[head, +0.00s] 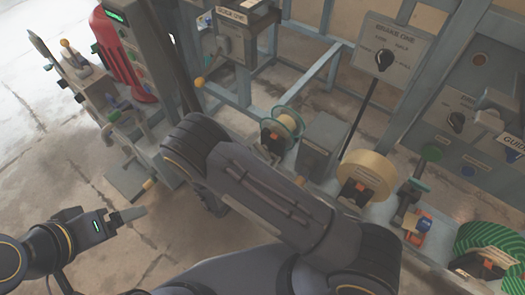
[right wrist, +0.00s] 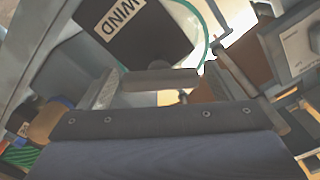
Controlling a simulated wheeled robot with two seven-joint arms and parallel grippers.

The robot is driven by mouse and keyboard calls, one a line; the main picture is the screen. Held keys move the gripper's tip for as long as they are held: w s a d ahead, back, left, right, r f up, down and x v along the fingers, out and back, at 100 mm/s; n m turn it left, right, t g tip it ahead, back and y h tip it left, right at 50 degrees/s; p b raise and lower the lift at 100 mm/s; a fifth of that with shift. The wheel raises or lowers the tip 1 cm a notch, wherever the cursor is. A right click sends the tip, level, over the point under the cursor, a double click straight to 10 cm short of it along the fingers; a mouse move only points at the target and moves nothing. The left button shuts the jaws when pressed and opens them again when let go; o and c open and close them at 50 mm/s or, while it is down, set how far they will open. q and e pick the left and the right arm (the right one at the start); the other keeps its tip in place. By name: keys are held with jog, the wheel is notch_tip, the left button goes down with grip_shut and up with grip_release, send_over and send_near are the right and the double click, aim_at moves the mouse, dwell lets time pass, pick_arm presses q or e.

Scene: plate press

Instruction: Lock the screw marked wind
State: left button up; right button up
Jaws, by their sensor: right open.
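In the right wrist view a dark box face with a white WIND label (right wrist: 121,17) stands just beyond my right gripper (right wrist: 168,88). Its two fingers are spread wide. A grey bar (right wrist: 160,79) lies across the gap between them; I cannot tell whether it is the screw or whether a finger touches it. In the head view a grey box (head: 322,143) with a small, unreadable label stands beside a green-rimmed spool (head: 284,124). My right arm crosses the middle there and hides its own gripper. My left gripper (head: 128,215) is low at the left, away from the bench.
A large cream roll (head: 366,178) and a green striped coil (head: 490,246) lie along the bench to the right. A BRAKE ONE panel (head: 390,50) with a black knob stands behind. A red housing (head: 120,55) is at upper left. Open floor lies at left.

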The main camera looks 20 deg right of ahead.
jog(key=c, duration=1)
